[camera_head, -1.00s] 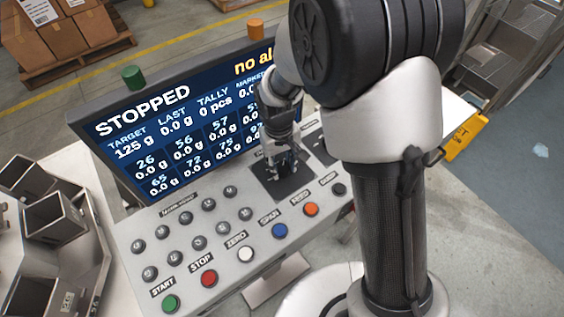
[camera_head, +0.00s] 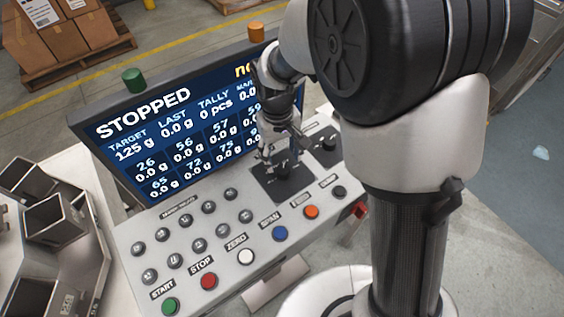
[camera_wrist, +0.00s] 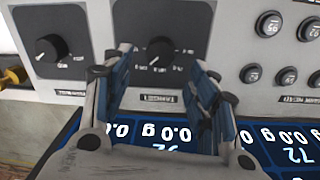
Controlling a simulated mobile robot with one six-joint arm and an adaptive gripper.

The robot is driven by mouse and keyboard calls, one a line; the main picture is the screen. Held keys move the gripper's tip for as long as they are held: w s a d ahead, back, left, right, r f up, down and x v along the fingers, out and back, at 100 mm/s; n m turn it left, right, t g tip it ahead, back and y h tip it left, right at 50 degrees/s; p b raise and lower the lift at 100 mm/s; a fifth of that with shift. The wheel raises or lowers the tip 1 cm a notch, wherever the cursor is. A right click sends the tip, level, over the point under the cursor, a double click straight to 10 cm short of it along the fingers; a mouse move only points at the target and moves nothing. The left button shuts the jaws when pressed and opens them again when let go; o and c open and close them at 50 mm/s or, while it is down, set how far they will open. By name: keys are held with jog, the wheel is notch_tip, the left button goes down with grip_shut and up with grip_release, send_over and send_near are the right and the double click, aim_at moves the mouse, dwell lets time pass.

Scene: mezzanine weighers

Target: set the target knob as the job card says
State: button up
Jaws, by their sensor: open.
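The target knob (camera_wrist: 159,50) is a black round dial with a white pointer mark on a dark square plate. The TARGET label beside it appears upside down in the wrist view. My gripper (camera_wrist: 163,62) is open, its two blue-padded fingers apart with the knob in view between and beyond them. I cannot tell whether either finger touches it. In the head view my gripper (camera_head: 279,157) is over the knob's dark plate (camera_head: 290,188) and hides much of the knob. The screen (camera_head: 190,125) reads STOPPED, target 125 g. No job card is identifiable.
A second black knob (camera_wrist: 50,48) sits beside the target knob. Small round buttons (camera_head: 208,206) and a row of coloured buttons, including the red stop button (camera_head: 208,281), cover the panel. Green (camera_head: 133,79) and orange (camera_head: 256,32) lamps top the screen. Metal buckets (camera_head: 52,219) stand left.

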aim_at(281, 170)
notch_tip(281, 170, up, 6)
jog(key=shift+a+r, duration=0.15)
jog(key=shift+s, duration=0.1)
dwell(0.5)
